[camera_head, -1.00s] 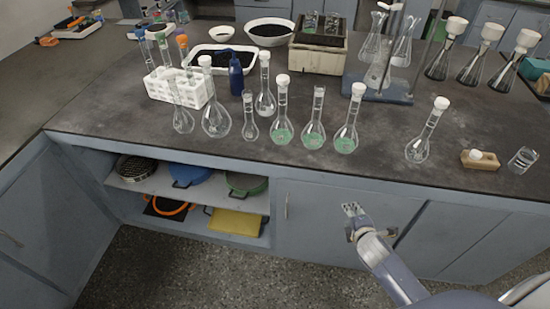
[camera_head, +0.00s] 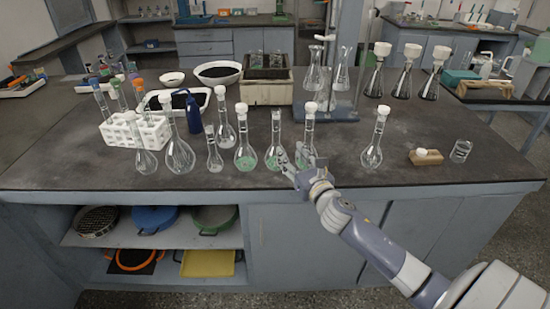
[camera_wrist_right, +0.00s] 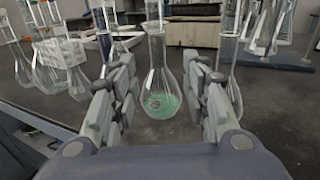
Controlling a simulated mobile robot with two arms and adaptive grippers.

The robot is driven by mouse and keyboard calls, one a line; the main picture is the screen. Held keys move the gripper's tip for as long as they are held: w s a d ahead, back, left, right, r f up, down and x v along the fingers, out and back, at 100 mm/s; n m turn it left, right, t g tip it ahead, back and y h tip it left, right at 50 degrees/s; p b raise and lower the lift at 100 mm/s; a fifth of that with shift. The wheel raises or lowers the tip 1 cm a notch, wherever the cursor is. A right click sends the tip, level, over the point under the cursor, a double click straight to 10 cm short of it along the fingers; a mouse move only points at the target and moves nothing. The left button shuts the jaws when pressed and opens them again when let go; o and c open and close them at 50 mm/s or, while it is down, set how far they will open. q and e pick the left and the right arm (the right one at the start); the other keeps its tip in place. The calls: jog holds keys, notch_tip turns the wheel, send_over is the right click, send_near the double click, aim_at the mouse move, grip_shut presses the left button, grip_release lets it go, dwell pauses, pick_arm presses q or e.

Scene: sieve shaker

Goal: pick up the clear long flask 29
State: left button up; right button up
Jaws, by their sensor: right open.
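Several clear, long-necked flasks stand upright on the dark bench; I cannot read which one is number 29. One clear stoppered flask (camera_head: 372,157) stands alone right of centre. Others are a large one (camera_head: 180,157), a small one (camera_head: 214,161), one behind it (camera_head: 225,133) and one by the rack (camera_head: 146,162). Three flasks with green contents stand at centre, one of them an open-topped flask (camera_head: 274,158). My right gripper (camera_head: 292,160) is open in front of them. In the right wrist view a green-bottomed flask (camera_wrist_right: 160,100) shows between the spread fingers (camera_wrist_right: 160,82), unclamped. My left gripper is out of view.
A white tube rack (camera_head: 135,132) and blue bottle (camera_head: 195,117) are at left. A blue-based stand (camera_head: 335,112) with conical flasks is behind. A small wooden block (camera_head: 427,157) and glass beaker (camera_head: 461,151) are at right. Bare bench lies around the lone flask.

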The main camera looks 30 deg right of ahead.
aim_at(278, 139)
jog(key=w, duration=0.4)
jog(key=shift+w+d, duration=0.25)
jog(key=shift+d, duration=0.1)
jog(key=shift+w+d+r+p, duration=0.15)
jog(key=shift+w+p, duration=0.1)
jog(key=shift+w, duration=1.2)
jog(key=shift+w+d+f+p, duration=0.1)
jog(key=shift+w+d+p, duration=0.1)
jog(key=shift+w, duration=1.25)
jog(key=shift+r, duration=0.1)
grip_shut()
